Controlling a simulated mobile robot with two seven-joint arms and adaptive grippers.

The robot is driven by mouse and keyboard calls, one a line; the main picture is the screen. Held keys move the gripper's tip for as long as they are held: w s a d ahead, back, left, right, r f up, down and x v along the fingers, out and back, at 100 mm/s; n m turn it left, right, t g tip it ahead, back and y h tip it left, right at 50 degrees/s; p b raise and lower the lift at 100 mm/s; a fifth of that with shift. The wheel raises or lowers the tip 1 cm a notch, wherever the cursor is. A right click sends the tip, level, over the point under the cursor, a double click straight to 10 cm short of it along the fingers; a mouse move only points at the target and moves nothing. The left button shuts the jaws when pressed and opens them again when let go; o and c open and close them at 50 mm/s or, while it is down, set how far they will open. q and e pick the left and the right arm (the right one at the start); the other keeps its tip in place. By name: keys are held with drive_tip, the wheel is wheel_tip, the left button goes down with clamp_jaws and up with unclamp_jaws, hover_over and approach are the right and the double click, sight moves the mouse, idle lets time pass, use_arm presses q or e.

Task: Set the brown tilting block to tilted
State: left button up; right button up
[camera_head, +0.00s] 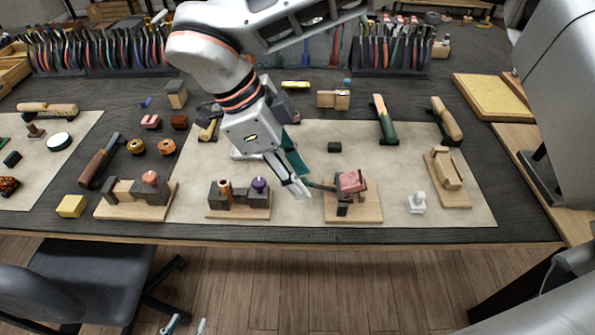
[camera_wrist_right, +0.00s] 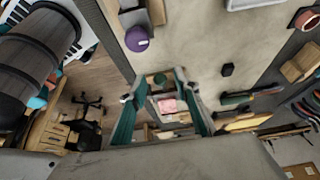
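A reddish-brown block (camera_head: 352,181) sits on a dark support on a wooden board (camera_head: 368,214) near the table's front edge. It looks slightly askew; its exact tilt is hard to judge. A dark green rod (camera_head: 320,187) reaches toward its left side. My right gripper (camera_head: 300,190) is just left of the block, pointing down, apart from it. In the right wrist view the pinkish block (camera_wrist_right: 168,105) shows between the spread teal fingers of the right gripper (camera_wrist_right: 160,93), with nothing held. My left gripper (camera_head: 185,326) shows only as tips at the bottom edge.
A board with orange and purple knobs (camera_head: 240,211) stands left of the right gripper. A board with a tan block (camera_head: 447,170) and a small white piece (camera_head: 416,202) are to the right. Files and a hammer lie behind. A chair (camera_head: 85,280) stands in front.

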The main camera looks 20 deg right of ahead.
drive_tip(key=shift+r, duration=0.1)
drive_tip(key=v, duration=1.2)
